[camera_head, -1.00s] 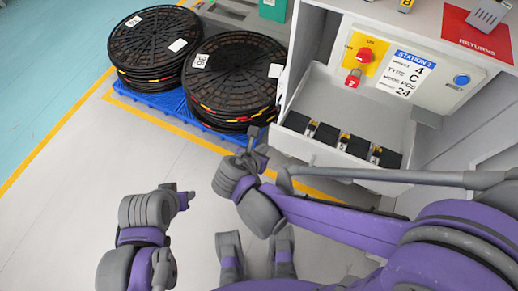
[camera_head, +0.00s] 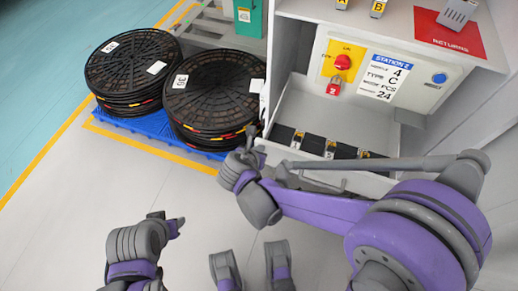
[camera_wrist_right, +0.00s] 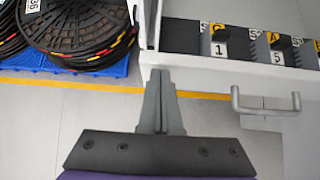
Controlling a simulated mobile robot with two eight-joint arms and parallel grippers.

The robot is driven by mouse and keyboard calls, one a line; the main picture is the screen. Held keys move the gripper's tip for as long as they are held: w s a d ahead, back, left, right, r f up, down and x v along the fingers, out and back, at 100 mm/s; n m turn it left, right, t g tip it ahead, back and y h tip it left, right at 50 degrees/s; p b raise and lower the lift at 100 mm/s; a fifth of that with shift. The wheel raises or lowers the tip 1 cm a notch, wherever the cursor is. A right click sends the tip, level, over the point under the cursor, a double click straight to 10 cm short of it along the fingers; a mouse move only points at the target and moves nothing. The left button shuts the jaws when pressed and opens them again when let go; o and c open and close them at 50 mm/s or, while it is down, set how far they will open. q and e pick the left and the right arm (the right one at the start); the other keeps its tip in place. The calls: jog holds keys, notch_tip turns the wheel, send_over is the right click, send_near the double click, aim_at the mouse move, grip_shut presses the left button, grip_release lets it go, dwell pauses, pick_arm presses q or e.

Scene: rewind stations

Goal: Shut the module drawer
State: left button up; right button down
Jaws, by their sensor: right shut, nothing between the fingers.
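The module drawer (camera_head: 278,152) is a light grey tray pulled out of the Station 2 cabinet, with several black modules (camera_head: 313,144) standing in its front part. My right gripper (camera_head: 250,133) is at the drawer's front left corner, shut and empty. In the right wrist view the shut fingers (camera_wrist_right: 160,75) point at the left end of the white drawer front (camera_wrist_right: 215,76); whether they touch it I cannot tell. The drawer's bar handle (camera_wrist_right: 265,110) lies to their right. My left gripper (camera_head: 178,224) is low at the left, away from the drawer; its jaw opening is unclear.
Two stacks of black reels (camera_head: 213,92) stand on a blue pallet (camera_head: 153,122) left of the drawer. The cabinet panel has a red padlock (camera_head: 334,87) below a red knob. A red returns mat (camera_head: 450,32) lies on top. The floor in front is clear.

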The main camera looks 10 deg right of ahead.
jog(key=shift+w, duration=0.1)
jog(key=w+d+b, duration=0.1)
jog(key=w+d, duration=0.6)
jog(key=w, duration=0.5)
jog(key=w+d+b, duration=0.1)
jog(key=w+d, duration=0.7)
jog(key=w, duration=0.5)
jog(key=shift+d, duration=0.25)
jog(key=shift+r, duration=0.2)
